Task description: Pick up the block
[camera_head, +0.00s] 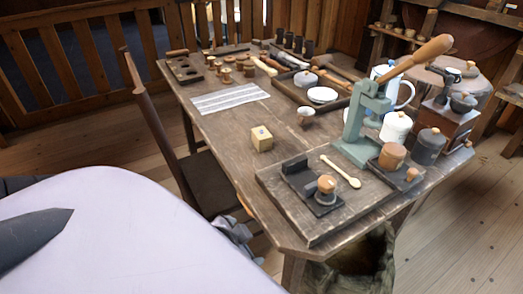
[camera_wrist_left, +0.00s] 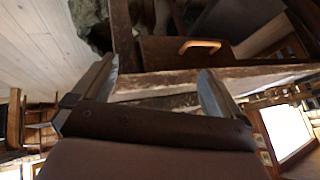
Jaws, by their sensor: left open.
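The block (camera_head: 262,139) is a small pale wooden cube with a small mark on its top. In the head view it sits on the bare wood of the table (camera_head: 225,125), left of the dark board and apart from other things. I do not make it out in the left wrist view. My left gripper (camera_wrist_left: 158,68) is open in the wrist view, with nothing between its two fingers. A worn wooden edge lies beyond the fingers. In the head view I cannot make the left gripper out for sure. My right gripper is not in view.
A dark board (camera_head: 325,215) holds a tamper-like piece (camera_head: 326,188) and a wooden spoon (camera_head: 341,172). A green lever press (camera_head: 365,125) stands behind. A striped cloth (camera_head: 228,98) lies farther back. A chair (camera_head: 185,170) stands at the table's left side. Table around the block is clear.

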